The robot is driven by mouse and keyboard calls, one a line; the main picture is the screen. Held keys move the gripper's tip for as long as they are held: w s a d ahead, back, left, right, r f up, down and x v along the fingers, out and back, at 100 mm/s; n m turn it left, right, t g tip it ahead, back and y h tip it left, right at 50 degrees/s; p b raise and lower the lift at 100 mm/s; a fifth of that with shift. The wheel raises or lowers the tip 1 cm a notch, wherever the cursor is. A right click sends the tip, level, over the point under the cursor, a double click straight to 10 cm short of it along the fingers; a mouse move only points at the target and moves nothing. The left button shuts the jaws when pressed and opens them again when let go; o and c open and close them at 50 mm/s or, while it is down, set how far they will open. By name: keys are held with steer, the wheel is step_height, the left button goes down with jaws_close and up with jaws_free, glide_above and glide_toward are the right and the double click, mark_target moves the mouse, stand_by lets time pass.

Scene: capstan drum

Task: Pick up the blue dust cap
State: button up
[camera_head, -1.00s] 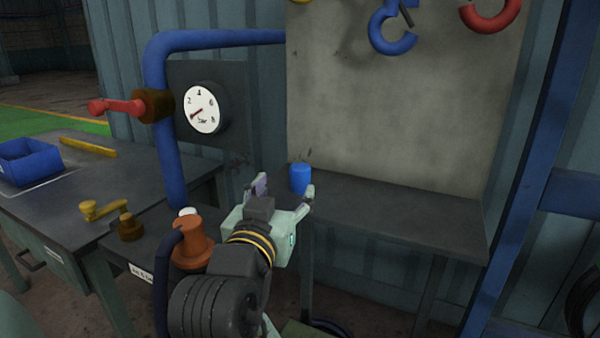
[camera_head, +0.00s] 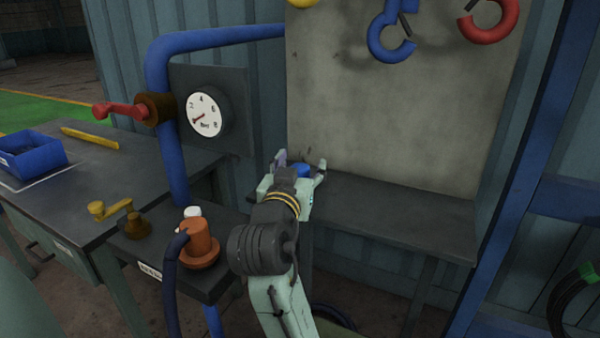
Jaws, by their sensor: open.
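The blue dust cap (camera_head: 302,169) stands on the dark shelf (camera_head: 400,212) in front of the grey backboard. Most of it is hidden behind my gripper; only its blue upper part shows. My gripper (camera_head: 302,163) is open, with one finger to the left of the cap and the other to the right. The cap appears to lie between the fingers. I cannot tell whether either finger touches it.
Left of my arm is an orange fitting (camera_head: 199,240) with a white top and dark hose. A pressure gauge (camera_head: 204,114), red valve handle (camera_head: 119,110) and blue pipe (camera_head: 172,160) are behind. The shelf's right side is clear. A blue bin (camera_head: 32,155) stands far left.

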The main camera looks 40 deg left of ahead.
steer(key=shift+c, duration=0.4)
steer(key=c, duration=1)
steer(key=shift+r, duration=0.15)
